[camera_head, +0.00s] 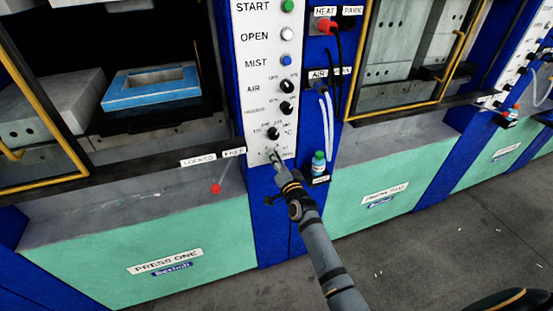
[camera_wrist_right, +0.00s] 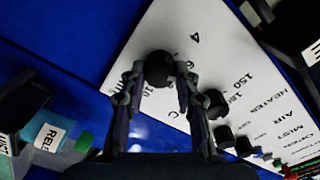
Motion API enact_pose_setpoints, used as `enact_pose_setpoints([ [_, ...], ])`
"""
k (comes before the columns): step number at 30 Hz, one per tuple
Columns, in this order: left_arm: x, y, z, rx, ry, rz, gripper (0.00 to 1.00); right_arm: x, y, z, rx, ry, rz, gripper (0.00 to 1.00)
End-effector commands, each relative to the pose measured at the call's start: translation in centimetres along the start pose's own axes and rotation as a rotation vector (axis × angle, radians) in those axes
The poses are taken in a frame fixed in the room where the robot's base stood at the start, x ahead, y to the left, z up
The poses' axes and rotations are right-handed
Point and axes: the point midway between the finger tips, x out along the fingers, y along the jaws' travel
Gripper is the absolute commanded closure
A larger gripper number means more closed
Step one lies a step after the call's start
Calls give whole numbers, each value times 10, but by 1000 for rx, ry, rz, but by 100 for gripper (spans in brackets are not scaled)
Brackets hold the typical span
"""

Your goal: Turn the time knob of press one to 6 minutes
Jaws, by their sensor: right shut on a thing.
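Press one (camera_head: 190,235) has a white control panel (camera_head: 257,105) with a column of buttons and knobs. The lowest one, the black time knob (camera_wrist_right: 158,66), shows in the right wrist view with printed numbers such as 4 and 10 around it. My right gripper (camera_head: 277,160) is at the panel's bottom end. In the wrist view its two fingers (camera_wrist_right: 160,82) are shut on the knob, one on each side. The knob's pointer mark cannot be made out. In the head view the gripper mostly hides the knob. My left gripper is not in view.
The temperature knob (camera_head: 274,133) sits just above the gripper. Air hoses (camera_head: 327,120) hang right of the panel.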

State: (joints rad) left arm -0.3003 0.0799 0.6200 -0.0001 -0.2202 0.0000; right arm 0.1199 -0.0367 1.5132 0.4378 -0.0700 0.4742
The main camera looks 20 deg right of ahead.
Motion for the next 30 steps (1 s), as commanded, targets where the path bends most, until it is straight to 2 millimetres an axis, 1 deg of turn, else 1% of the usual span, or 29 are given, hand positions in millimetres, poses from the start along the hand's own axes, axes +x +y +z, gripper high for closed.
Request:
enact_pose_setpoints([
  [9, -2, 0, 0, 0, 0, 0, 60, 0, 1, 1, 91, -1, 1, 100],
  [23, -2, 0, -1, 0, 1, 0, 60, 0, 1, 1, 100, -1, 1, 100],
  [24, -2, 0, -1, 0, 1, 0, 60, 0, 1, 1, 100, -1, 1, 64],
  [28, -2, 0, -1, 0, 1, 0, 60, 0, 1, 0, 100, -1, 1, 46],
  [30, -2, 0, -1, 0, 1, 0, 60, 0, 1, 0, 100, -1, 1, 46],
])
